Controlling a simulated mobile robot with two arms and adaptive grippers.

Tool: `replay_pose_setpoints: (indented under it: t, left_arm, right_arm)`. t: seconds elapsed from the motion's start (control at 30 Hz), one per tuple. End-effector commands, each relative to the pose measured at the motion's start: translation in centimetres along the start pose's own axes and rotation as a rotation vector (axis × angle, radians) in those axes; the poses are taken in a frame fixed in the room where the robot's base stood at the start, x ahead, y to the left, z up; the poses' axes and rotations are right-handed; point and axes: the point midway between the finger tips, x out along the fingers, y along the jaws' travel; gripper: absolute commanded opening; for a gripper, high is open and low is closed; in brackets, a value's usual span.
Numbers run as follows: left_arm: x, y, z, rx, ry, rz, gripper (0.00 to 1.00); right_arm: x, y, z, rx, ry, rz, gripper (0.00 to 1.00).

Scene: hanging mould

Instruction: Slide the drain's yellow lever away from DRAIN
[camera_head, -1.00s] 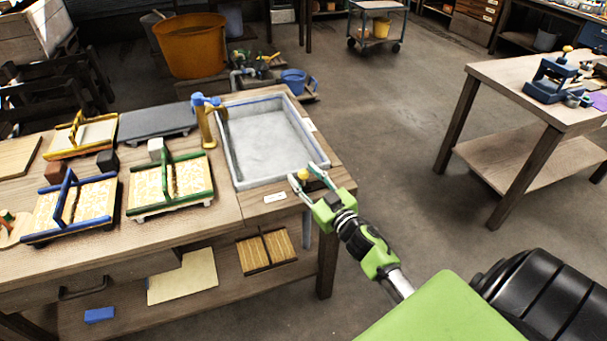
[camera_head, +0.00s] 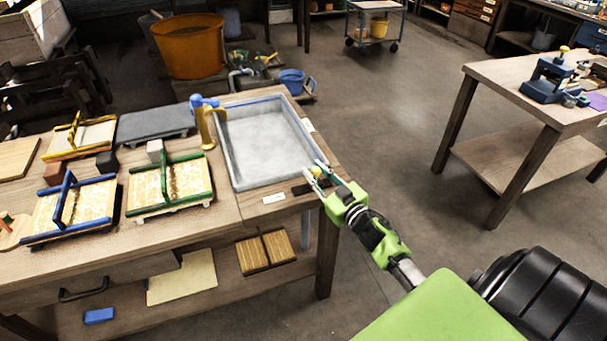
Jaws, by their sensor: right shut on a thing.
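The yellow lever knob (camera_head: 316,172) of the drain is at the near right corner of the grey sink basin (camera_head: 232,165). My right gripper (camera_head: 319,176) is shut on it, with its fingers on either side, and they partly cover it. A dark slot plate (camera_head: 300,189) shows to the left of the knob. A small white label (camera_head: 274,198) lies on the bench left of the plate; its text is too small to read. My left gripper is not in view.
A blue and brass tap (camera_head: 207,118) stands at the basin's left edge. Framed moulds with green (camera_head: 170,205) and blue (camera_head: 68,238) bars lie on the bench to the left. The floor right of the bench is clear up to another table (camera_head: 500,75).

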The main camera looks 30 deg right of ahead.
Motion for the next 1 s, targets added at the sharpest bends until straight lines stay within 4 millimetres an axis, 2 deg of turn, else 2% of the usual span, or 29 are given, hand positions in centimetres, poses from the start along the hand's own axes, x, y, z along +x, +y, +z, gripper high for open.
replay_pose_setpoints:
  t: [0.03, 0.13, 0.43, 0.47, 0.5, 0.53, 0.87, 1.0]
  left_arm:
    - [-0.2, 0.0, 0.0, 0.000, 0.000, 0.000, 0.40]
    - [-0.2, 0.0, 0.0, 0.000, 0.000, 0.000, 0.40]
    - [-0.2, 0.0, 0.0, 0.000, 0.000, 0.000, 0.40]
    - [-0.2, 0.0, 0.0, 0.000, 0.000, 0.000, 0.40]
    - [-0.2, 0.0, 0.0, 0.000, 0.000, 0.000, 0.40]
    - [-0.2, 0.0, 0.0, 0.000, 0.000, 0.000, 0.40]
    - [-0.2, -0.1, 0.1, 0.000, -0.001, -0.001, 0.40]
    - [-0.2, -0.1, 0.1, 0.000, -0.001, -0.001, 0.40]
  right_arm:
    - [-0.2, 1.1, 0.2, -0.004, -0.003, 0.003, 0.00]
    - [-0.4, 2.1, 0.4, -0.001, -0.002, 0.003, 0.00]
    - [-0.5, 2.5, 0.4, -0.002, -0.002, 0.007, 0.00]
    - [-0.5, 2.5, 0.4, -0.002, -0.002, 0.007, 0.23]
    - [-0.5, 2.5, 0.4, -0.002, -0.002, 0.007, 0.33]
    - [-0.5, 2.5, 0.4, -0.002, -0.002, 0.007, 0.38]
    - [-0.5, 2.2, 0.4, -0.001, -0.001, 0.003, 0.38]
    - [-1.4, 2.2, 0.5, -0.001, -0.002, 0.002, 0.38]
